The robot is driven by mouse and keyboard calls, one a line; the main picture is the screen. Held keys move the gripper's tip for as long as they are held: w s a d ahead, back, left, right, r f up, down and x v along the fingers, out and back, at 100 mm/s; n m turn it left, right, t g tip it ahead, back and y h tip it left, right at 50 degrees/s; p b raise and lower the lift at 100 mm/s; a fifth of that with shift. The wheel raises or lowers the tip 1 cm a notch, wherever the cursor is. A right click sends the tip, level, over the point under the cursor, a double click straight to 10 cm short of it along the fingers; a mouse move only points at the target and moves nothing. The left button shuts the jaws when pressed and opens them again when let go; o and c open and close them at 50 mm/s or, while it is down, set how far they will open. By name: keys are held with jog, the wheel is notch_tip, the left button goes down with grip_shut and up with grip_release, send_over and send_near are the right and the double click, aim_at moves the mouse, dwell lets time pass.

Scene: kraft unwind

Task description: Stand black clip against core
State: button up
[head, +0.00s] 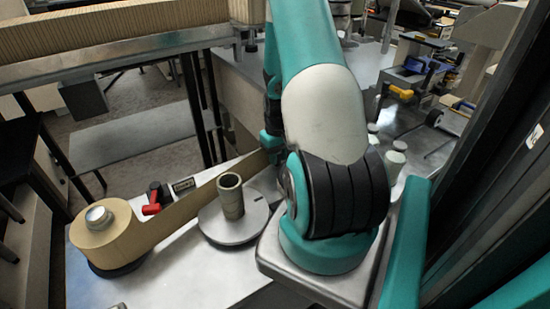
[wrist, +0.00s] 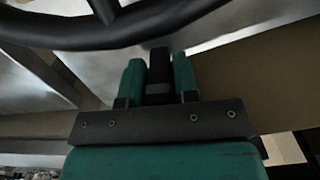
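The core, a brown cardboard tube (head: 231,197), stands upright on a round grey plate (head: 233,227) in the head view. A kraft paper roll (head: 105,238) lies at the left, and its brown strip (head: 190,206) runs right, behind the core, toward my gripper (head: 270,150). In the head view my arm hides most of the gripper. In the wrist view, my gripper (wrist: 159,78) has its two green fingers on either side of a black clip (wrist: 160,68), which appears gripped between them. The brown strip (wrist: 245,88) passes behind the fingers. The core is not identifiable in the wrist view.
A red-handled device (head: 153,198) sits on the metal table (head: 180,270) behind the strip. A dark curved bar (wrist: 110,28) crosses the upper wrist view close to the fingertips. Small pale cylinders (head: 397,155) stand right of my arm.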

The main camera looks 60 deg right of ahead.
grip_shut()
notch_tip(320, 180, up, 20)
jog(key=b, duration=0.1)
jog(key=shift+b, duration=0.35)
